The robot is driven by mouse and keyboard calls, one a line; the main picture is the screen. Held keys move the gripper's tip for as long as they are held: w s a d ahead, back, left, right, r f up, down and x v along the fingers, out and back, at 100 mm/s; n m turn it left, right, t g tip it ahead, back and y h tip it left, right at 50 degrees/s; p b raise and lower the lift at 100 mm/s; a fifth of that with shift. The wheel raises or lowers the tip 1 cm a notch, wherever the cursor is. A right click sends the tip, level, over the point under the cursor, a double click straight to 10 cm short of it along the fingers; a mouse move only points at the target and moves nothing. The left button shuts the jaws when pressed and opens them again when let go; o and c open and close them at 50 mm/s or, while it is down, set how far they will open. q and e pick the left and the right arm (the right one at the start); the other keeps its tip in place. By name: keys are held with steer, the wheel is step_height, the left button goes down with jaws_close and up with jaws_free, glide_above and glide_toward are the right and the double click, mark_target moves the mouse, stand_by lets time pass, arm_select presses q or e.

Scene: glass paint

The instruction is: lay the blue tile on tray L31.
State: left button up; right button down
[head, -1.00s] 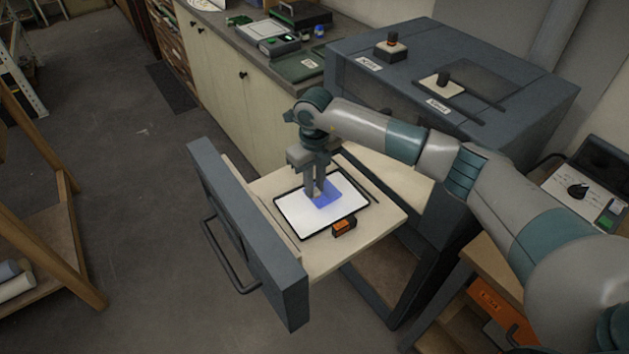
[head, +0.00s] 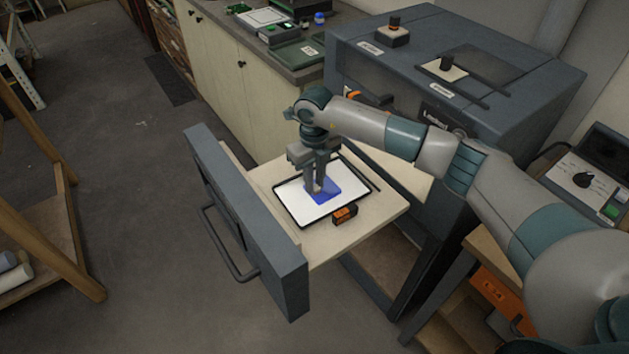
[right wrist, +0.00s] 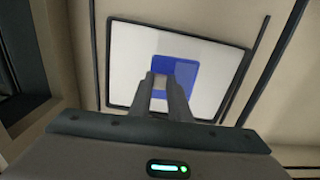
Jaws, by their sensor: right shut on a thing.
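The blue tile (head: 328,192) is at the white, black-rimmed tray (head: 289,204), over its middle to right part. It shows as a blue square in the right wrist view (right wrist: 186,73). My right gripper (head: 316,190) points down over the tile, its two fingers (right wrist: 167,85) closed on a small pale part at the tile. The fingers hide part of the tile. I cannot tell whether the tile touches the tray surface. An orange tag (head: 345,213) sits at the tray's front edge; its text is too small to read. My left gripper is not in view.
The tray lies on a pale board (head: 375,217) behind the grey front (head: 262,240) of a pulled-out drawer with a bar handle. A large grey cabinet (head: 520,80) stands behind it. A wooden rack (head: 50,230) is at left, with open floor between.

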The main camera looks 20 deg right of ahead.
steer(key=shift+f+b, duration=0.1)
steer(key=shift+b, duration=0.25)
stand_by(0.3)
stand_by(0.4)
steer(key=c, duration=1.6)
jaws_free()
steer(key=shift+r+p, duration=1.5)
steer(key=shift+r, duration=2)
